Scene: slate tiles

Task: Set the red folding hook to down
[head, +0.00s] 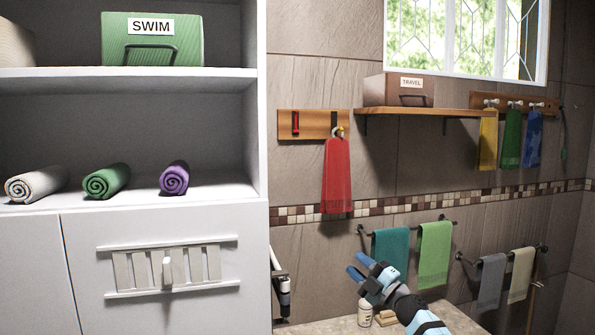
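The red folding hook (295,122) is a small, narrow red piece on the left part of a wooden wall board (315,118). It lies upright and flat against the board, as far as I can tell at this size. A dark hook (334,118) sits to its right on the same board, with a red towel (337,178) hanging below it. My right gripper (360,266) is low in the view, well below and right of the red hook. Its blue fingers are apart with nothing between them. My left gripper is not in view.
A wooden shelf (425,112) with a brown TRAVEL box (385,90) juts out right of the board. Towels hang on rails near my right gripper, including a teal one (390,250). A white cabinet (258,150) stands at left. A counter with a bottle (365,312) lies below.

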